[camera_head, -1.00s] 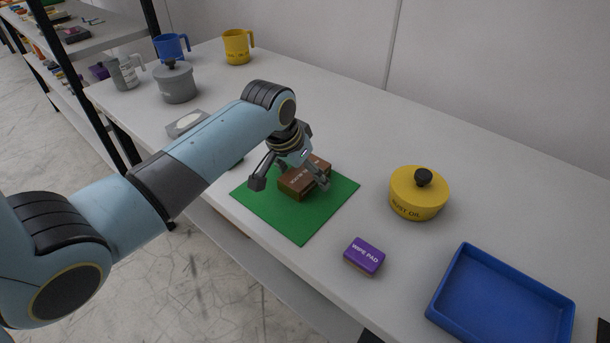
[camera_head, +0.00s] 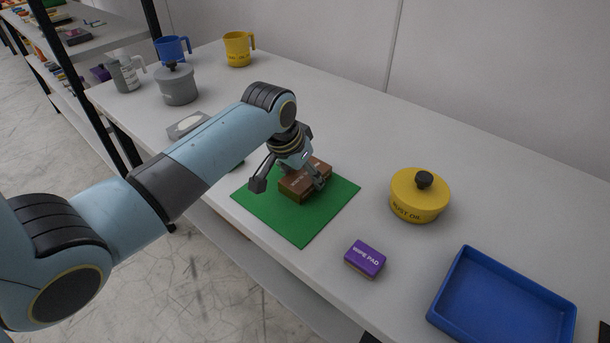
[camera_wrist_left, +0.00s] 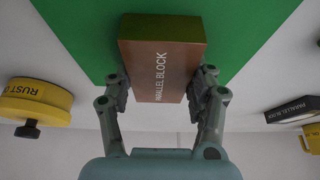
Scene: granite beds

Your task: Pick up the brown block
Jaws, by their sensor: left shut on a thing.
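The brown block (camera_head: 298,186) lies on a green mat (camera_head: 300,228) on the white table. My left gripper (camera_head: 290,183) is over the block with a finger on either side. In the left wrist view the left gripper (camera_wrist_left: 160,92) is shut on the block (camera_wrist_left: 158,60), whose face reads "PARALLEL BLOCK". The block still appears to rest on the mat. The gripper hides part of the block in the head view. My right gripper is not in view.
A yellow lidded pot (camera_head: 418,200), a purple wipe pad (camera_head: 365,258) and a blue tray (camera_head: 505,305) stand to the right. A grey pot (camera_head: 176,88), a blue mug (camera_head: 172,48) and a yellow mug (camera_head: 237,50) stand at the back left. The table behind the mat is clear.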

